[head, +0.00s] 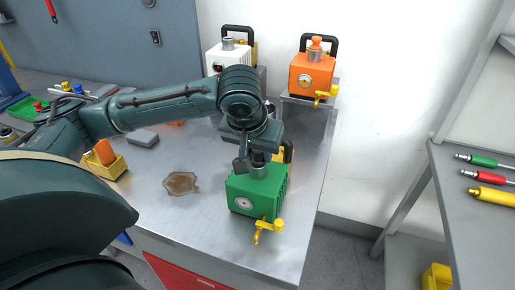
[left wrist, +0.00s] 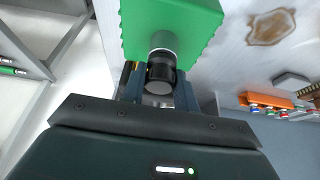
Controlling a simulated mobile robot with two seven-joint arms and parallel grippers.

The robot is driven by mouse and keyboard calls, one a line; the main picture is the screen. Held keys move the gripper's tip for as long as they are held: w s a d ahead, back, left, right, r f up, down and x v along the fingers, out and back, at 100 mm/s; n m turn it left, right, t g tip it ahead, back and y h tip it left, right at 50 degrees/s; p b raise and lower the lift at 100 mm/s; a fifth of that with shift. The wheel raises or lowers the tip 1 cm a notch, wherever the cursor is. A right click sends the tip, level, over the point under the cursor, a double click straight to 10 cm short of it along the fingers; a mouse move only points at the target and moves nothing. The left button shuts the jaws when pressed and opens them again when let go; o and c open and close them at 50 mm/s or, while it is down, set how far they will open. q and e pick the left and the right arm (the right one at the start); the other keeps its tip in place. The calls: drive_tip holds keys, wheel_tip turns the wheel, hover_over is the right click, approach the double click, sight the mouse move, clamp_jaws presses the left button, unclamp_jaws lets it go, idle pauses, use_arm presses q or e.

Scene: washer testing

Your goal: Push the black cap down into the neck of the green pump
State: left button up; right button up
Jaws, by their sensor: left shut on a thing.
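The green pump (head: 252,196) stands upright near the front of the metal table, with a round gauge and a yellow tap. Its grey metal neck (head: 259,172) points up. My left gripper (head: 258,155) is directly above the neck, pointing down. In the left wrist view the gripper (left wrist: 160,92) is shut on the black cap (left wrist: 160,70), one finger on each side. The cap lines up with the neck (left wrist: 162,42) at the pump's (left wrist: 170,22) top and appears to meet its rim. How deep it sits cannot be told. My right gripper is not in view.
A white pump (head: 226,60) and an orange pump (head: 312,72) stand at the back. A brown stain (head: 181,183) marks the table (head: 200,228) left of the green pump. A yellow bin (head: 110,168) sits farther left. A side shelf (head: 465,215) holds coloured tools.

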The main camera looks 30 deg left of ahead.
use_arm(q)
drive_tip(key=o, duration=1)
drive_tip(key=p+v, duration=0.1)
drive_tip(key=v, duration=1.2)
drive_tip(key=shift+s+p, duration=0.1)
drive_tip(key=shift+p, duration=0.2)
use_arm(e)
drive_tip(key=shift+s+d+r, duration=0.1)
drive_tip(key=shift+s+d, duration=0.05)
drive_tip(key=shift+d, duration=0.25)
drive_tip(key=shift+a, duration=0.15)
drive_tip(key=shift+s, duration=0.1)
